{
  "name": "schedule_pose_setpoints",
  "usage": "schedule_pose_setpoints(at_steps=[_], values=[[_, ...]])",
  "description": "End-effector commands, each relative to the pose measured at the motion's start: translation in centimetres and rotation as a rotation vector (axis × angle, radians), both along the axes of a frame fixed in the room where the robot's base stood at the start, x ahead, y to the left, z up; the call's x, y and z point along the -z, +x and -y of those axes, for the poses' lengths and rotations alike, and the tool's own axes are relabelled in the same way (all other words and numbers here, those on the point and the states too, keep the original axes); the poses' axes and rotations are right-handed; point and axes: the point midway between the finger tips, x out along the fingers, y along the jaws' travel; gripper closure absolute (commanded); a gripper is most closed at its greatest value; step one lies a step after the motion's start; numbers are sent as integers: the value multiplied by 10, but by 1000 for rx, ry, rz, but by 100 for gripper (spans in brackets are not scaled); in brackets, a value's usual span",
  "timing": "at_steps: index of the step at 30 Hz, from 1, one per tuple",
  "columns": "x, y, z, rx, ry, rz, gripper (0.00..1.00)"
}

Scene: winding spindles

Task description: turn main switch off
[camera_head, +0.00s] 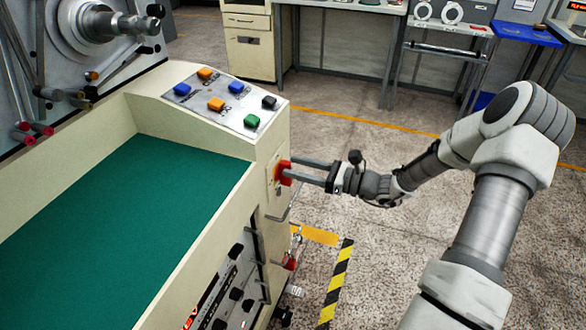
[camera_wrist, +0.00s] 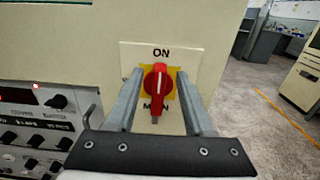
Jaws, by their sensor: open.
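The main switch is a red rotary knob (camera_wrist: 158,80) on a yellow square, on a cream plate with "ON" above it and partly covered "MAIN" lettering below. Its handle stands upright in the wrist view. In the head view the red knob (camera_head: 284,173) is on the end face of the cream machine. My gripper (camera_wrist: 158,78) is open, with one finger on each side of the knob. The fingers reach the machine's face in the picture; I cannot tell whether they touch the knob. It also shows in the head view (camera_head: 300,170), coming in from the right.
A sloped panel (camera_head: 210,111) with blue, orange, green and black buttons is above the switch. A metal handle (camera_head: 279,215) and another red knob (camera_head: 290,262) are below it. A control panel (camera_wrist: 35,125) is at left in the wrist view.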

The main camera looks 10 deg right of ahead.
Motion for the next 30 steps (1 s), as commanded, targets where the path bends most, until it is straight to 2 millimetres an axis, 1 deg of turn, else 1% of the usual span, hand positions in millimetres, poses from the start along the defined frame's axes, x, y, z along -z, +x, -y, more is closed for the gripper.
schedule_pose_setpoints(at_steps=[1, 5, 13, 14, 15, 17, 18, 22, 23, 30], values=[[1, 3, -5, -1, 0, 0, 48], [0, 7, -10, 0, 0, 0, 48], [0, 8, -12, 0, 0, 0, 48], [0, 8, -12, 0, 0, 0, 49], [0, 8, -12, 0, 0, 0, 56], [0, 8, -12, 0, 0, 0, 67], [0, 8, -12, 0, 0, 0, 74], [0, 8, -11, 0, 0, 0, 98], [0, 8, -11, 0, 0, 0, 100], [0, 8, -11, 0, -1, 0, 100]])
